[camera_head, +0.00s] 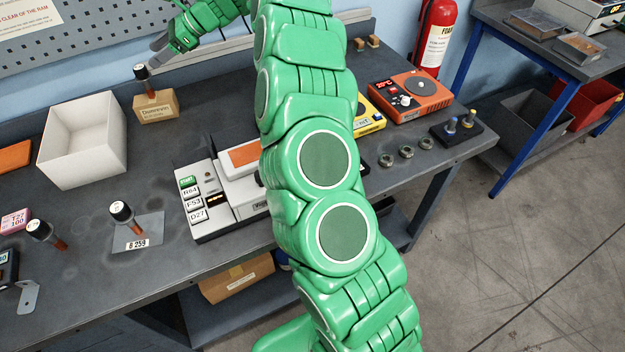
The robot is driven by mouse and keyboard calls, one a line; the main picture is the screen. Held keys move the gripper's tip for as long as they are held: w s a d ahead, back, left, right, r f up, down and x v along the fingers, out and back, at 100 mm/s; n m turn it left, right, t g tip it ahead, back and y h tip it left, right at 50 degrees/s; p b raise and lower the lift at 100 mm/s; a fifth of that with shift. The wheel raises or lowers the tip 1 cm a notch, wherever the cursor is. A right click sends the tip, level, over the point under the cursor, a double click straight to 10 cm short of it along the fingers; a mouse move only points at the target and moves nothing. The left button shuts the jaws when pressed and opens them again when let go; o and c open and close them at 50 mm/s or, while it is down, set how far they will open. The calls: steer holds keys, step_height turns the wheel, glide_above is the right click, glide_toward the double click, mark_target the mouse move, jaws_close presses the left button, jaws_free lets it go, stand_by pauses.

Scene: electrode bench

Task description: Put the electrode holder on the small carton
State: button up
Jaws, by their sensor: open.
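The small carton (157,108) is a brown box with a printed label on the bench, right of the white bin. An electrode holder (142,73) with a black cap and copper-coloured rod stands roughly upright on its top. Two similar holders are nearer the front: one (122,212) at the plate marked 8 259 (147,229), and one (41,230) farther left. Both lean in the picture. My gripper (158,46) is open, just above and right of the holder on the carton, and looks apart from it. My green arm hides the middle of the bench.
An open white bin (84,140) stands left of the carton. A control box with labelled buttons (206,204) sits at the centre, partly behind my arm. An orange hotplate (409,97), several metal rings (406,152) and a dark block (456,132) are at right.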

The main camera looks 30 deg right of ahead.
steer(key=s+a+r+n+g+h, duration=0.1)
steer(key=s+r+n+g+h, duration=0.3)
steer(key=s, duration=1.1)
steer(key=s+a+r+n+h, duration=0.1)
steer(key=s+n, duration=0.6)
steer(key=s, duration=0.8)
steer(key=s+d+f+n+h, duration=0.2)
steer(key=s+d, duration=0.3)
steer(key=s, duration=0.5)
steer(key=s+d+f+n+h, duration=0.2)
steer(key=s+d, duration=0.3)
steer(key=s, duration=0.5)
steer(key=s+d+f+n+h, duration=0.2)
steer(key=s+d, duration=0.4)
steer(key=s, duration=0.5)
steer(key=shift+f+n+h, duration=0.3)
steer(key=shift+n+h, duration=0.3)
steer(key=shift+n, duration=0.6)
